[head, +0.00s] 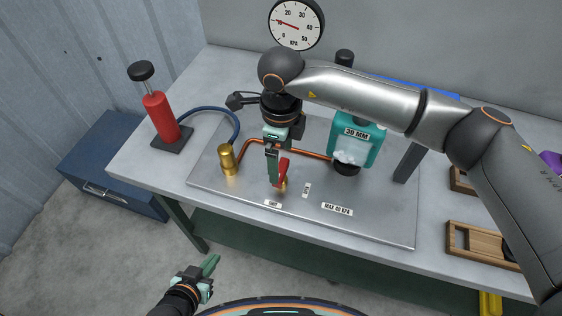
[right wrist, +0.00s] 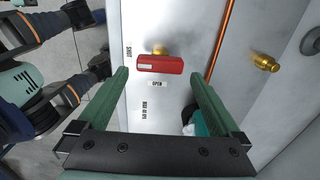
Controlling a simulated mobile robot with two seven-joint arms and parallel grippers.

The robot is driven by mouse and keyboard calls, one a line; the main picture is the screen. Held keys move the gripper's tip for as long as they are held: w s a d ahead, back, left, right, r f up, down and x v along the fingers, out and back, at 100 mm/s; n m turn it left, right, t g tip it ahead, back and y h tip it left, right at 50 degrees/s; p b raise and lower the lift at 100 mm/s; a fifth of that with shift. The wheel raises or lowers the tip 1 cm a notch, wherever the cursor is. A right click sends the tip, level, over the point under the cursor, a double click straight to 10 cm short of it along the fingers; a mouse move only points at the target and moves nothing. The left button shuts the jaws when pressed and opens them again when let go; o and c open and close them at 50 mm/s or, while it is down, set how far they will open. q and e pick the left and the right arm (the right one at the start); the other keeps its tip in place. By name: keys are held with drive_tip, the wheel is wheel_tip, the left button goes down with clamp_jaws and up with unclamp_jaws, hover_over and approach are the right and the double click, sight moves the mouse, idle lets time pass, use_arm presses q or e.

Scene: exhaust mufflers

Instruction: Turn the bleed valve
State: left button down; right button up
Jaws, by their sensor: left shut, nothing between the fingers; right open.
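The bleed valve's red handle (head: 283,170) stands on the metal panel (head: 384,218), beside the OPEN label (head: 307,190) and another small label (head: 272,203). In the right wrist view the red handle (right wrist: 160,64) lies crosswise with a brass stem (right wrist: 160,49) behind it. My right gripper (head: 274,180) is over the valve. Its green fingers (right wrist: 158,76) are open, one on each side of the handle, with gaps showing. Contact cannot be told. My left gripper (head: 210,268) is shut and empty, low in front of the bench.
A pressure gauge (head: 296,24) has its needle near 10. A copper pipe (head: 308,153) runs from a brass fitting (head: 228,160) towards a teal container (head: 356,142). A red hand pump (head: 160,117) with a blue hose stands left. Wooden trays (head: 482,241) lie right.

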sight(281, 169)
drive_tip(key=shift+f, duration=2)
drive_tip(key=shift+c, duration=0.4)
